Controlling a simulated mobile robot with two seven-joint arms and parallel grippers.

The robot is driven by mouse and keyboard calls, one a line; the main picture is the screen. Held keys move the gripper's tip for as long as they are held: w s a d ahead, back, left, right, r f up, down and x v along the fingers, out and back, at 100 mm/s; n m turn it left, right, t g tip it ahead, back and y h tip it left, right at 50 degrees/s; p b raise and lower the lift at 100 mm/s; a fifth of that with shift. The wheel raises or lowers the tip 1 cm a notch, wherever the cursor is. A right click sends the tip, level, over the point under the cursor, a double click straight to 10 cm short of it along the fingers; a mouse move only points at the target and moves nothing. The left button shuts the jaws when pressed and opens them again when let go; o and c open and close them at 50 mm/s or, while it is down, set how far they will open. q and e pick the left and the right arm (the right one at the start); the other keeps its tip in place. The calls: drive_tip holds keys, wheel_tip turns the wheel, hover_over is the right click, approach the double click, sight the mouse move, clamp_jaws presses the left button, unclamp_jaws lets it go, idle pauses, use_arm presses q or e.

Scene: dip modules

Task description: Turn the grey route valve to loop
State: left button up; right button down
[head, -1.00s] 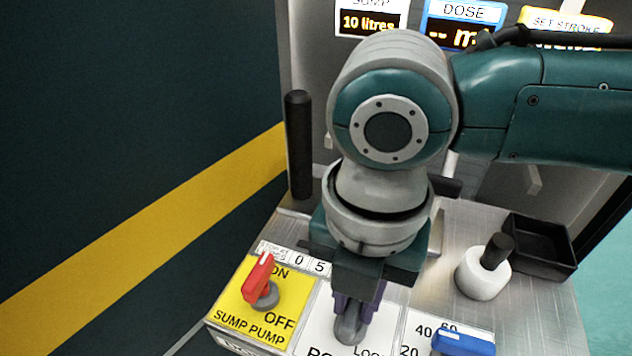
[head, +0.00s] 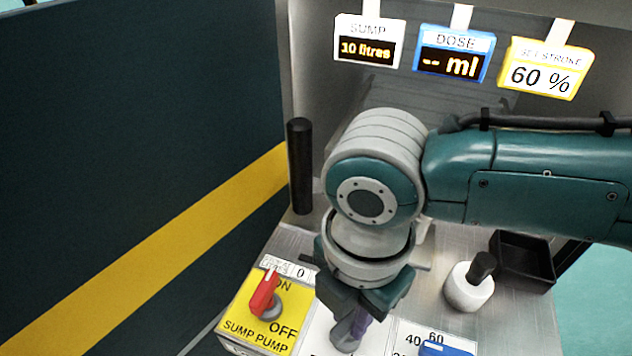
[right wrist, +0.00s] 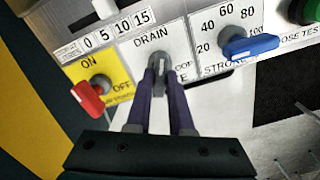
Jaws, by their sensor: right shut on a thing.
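The grey route valve (right wrist: 160,66) is a small grey knob on a white plate, with DRAIN printed above it and a partly covered word to its right. My right gripper (right wrist: 160,78) is shut on the valve, its purple fingers on either side of the handle. In the head view the valve (head: 346,338) shows at the bottom, under my right gripper (head: 350,322). The fingers hide much of the handle, so I cannot tell exactly where it points. My left gripper is out of view.
A red sump pump switch (head: 265,295) sits close left on a yellow plate, and a blue stroke knob (head: 445,349) close right. A white bottle with a black top (head: 468,290) and a black tray (head: 525,260) stand further right. A black post (head: 300,165) rises behind.

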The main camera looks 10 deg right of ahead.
drive_tip(key=m+p, duration=0.2)
drive_tip(key=shift+r+m, duration=0.2)
drive_tip(key=shift+m, duration=0.2)
drive_tip(key=m+p, duration=0.1)
drive_tip(key=m, duration=0.2)
drive_tip(key=shift+m+p, duration=0.3)
drive_tip(key=shift+p, duration=0.1)
drive_tip(key=m+p, duration=0.1)
drive_tip(key=m, duration=0.2)
drive_tip(key=shift+f, duration=0.1)
drive_tip(key=shift+m+p, duration=0.65)
drive_tip(key=shift+m, duration=1.05)
drive_tip(key=c, duration=0.8)
unclamp_jaws()
drive_tip(key=shift+f, duration=0.1)
